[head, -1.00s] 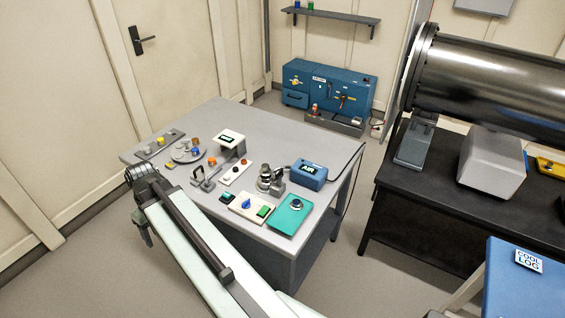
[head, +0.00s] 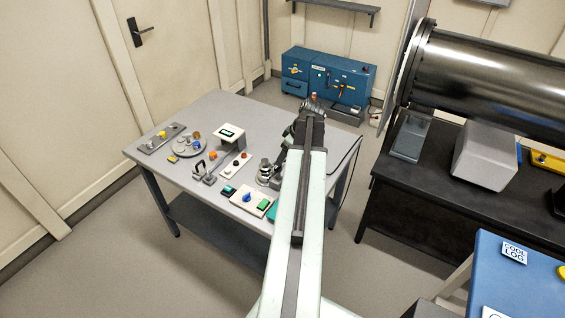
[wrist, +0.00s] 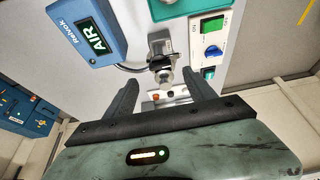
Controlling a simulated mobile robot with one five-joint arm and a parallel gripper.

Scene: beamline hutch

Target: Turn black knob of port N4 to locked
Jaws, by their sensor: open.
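No label N4 is readable, so I cannot tell which part is port N4 or its black knob. A teal panel (head: 272,211) on the grey table (head: 220,112) is mostly hidden behind my arm; its edge shows at the top of the wrist view (wrist: 182,8). A white strip (head: 232,176) carries small dark and red knobs. My gripper (head: 308,108) is over the table's right part in the head view. In the wrist view my gripper (wrist: 160,82) is open and empty, its fingers apart, with a metal fitting (wrist: 163,66) showing beyond them.
A blue AIR box (wrist: 85,32) is at upper left in the wrist view. A white panel (wrist: 211,30) has a blue knob and green button. A blue cabinet (head: 325,78) stands behind the table. A black bench (head: 400,178) with a metal cylinder is at right.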

